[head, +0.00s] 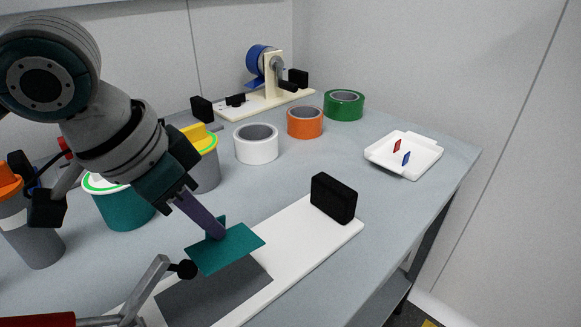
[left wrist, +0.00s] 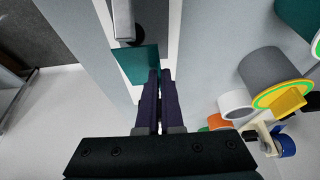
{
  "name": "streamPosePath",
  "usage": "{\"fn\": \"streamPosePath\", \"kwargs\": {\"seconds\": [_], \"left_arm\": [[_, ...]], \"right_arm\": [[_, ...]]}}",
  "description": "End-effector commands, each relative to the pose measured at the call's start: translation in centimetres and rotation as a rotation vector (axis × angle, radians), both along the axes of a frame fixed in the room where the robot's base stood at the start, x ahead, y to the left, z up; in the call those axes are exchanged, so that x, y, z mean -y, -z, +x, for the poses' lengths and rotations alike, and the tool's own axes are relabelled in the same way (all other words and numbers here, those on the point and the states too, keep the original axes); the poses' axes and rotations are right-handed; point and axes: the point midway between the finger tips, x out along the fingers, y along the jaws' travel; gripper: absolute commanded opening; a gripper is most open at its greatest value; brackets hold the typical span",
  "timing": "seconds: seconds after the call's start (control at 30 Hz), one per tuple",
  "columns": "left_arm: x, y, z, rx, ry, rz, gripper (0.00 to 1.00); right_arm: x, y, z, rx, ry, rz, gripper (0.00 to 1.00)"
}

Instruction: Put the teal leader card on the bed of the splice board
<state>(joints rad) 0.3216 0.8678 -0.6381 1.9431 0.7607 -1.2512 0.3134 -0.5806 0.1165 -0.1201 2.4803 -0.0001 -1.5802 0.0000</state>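The teal leader card (head: 232,252) is a thin flat sheet with a small upright tab, held by my left gripper (head: 214,230). The fingers are closed on the tab. The card is roughly level over the far end of the dark grey bed (head: 215,297) of the white splice board (head: 312,240) and hides part of it. It seems to be a little above the board; the exact gap cannot be told. The left wrist view shows the card (left wrist: 138,66) beside my closed fingertips (left wrist: 160,74). My right gripper is not in view.
A metal clamp arm with a black tip (head: 187,269) and red handle (head: 35,320) stands beside the bed. A black block (head: 333,198) sits at the board's far end. Tape rolls, including a white one (head: 256,144), tubs and a white tray (head: 404,155) stand farther back.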

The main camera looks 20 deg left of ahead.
Motion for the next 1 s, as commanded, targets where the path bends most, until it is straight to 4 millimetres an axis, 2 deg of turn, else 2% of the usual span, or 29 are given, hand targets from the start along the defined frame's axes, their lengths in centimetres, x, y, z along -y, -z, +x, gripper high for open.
{"fn": "streamPosePath", "kwargs": {"seconds": [0.27, 0.53, 1.0], "left_arm": [[0.0, 4.2, -0.2, -0.007, -0.002, 0.002, 0.00], [0.0, 4.1, -0.1, -0.003, 0.000, 0.001, 0.00], [0.0, 5.3, -0.1, -0.002, 0.000, 0.002, 0.00]], "right_arm": [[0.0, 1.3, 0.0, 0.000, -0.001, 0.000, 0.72], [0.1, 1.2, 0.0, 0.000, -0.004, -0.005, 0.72], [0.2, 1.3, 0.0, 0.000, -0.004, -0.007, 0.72]]}}
